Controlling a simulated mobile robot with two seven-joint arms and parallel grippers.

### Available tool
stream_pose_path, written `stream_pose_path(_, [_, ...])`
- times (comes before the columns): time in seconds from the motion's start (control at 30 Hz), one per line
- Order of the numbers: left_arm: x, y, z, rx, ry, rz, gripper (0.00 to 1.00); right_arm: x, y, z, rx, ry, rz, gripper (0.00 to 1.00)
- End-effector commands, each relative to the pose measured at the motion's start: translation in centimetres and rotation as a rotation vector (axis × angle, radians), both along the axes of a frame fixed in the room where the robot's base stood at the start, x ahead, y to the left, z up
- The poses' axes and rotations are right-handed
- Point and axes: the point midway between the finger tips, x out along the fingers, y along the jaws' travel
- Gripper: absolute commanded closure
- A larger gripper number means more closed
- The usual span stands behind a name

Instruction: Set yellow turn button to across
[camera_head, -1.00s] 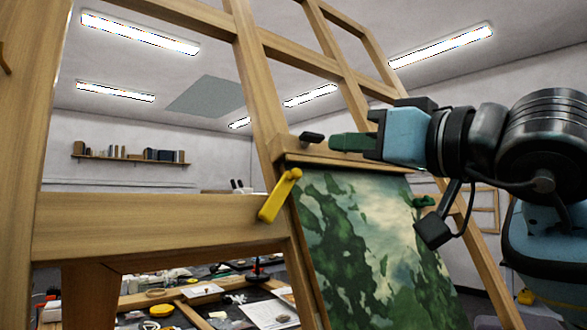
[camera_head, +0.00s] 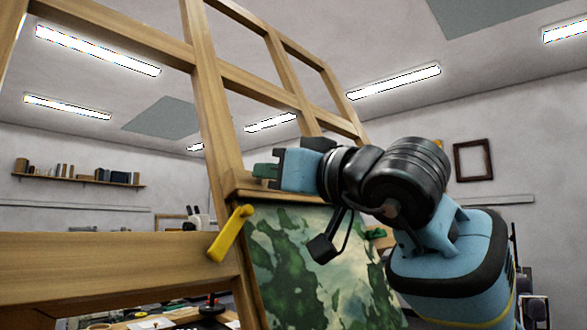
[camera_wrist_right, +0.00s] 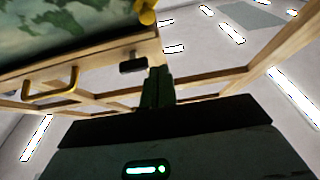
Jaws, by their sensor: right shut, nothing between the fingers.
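The yellow turn button (camera_head: 231,233) sits at the right end of a wooden rail, beside the green painting, in the head view. It slants, its upper end to the right and its lower end to the left. Its rounded yellow end shows at the top edge of the right wrist view (camera_wrist_right: 147,14). My right gripper (camera_head: 262,170) is shut and empty, above and a little right of the button, apart from it. Its dark green fingers (camera_wrist_right: 157,85) lie together in the wrist view. My left gripper is not in view.
The painting (camera_head: 290,265) stands in a wooden frame below my right gripper. A small black piece (camera_wrist_right: 132,65) on the wood is close beside the fingers in the wrist view. A brass handle (camera_wrist_right: 50,88) is farther left there. Wooden beams (camera_head: 205,110) rise behind.

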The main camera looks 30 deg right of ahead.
Motion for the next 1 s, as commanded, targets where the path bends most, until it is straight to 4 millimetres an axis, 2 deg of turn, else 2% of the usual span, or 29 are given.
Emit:
stream_pose_path(0.23, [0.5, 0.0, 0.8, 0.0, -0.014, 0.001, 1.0, 3.3, 1.4, 0.7, 0.0, 0.001, 0.002, 1.0])
stream_pose_path(0.4, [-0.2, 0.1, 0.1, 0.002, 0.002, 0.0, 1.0, 3.0, 1.1, -1.8, -0.001, 0.004, 0.001, 1.0])
stream_pose_path(0.6, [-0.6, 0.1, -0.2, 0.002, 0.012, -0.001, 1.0, 2.7, 1.0, -3.2, -0.001, 0.002, 0.0, 1.0])
stream_pose_path(1.0, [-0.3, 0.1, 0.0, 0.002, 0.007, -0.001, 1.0, 2.6, 0.9, -3.4, 0.0, 0.001, 0.0, 1.0])
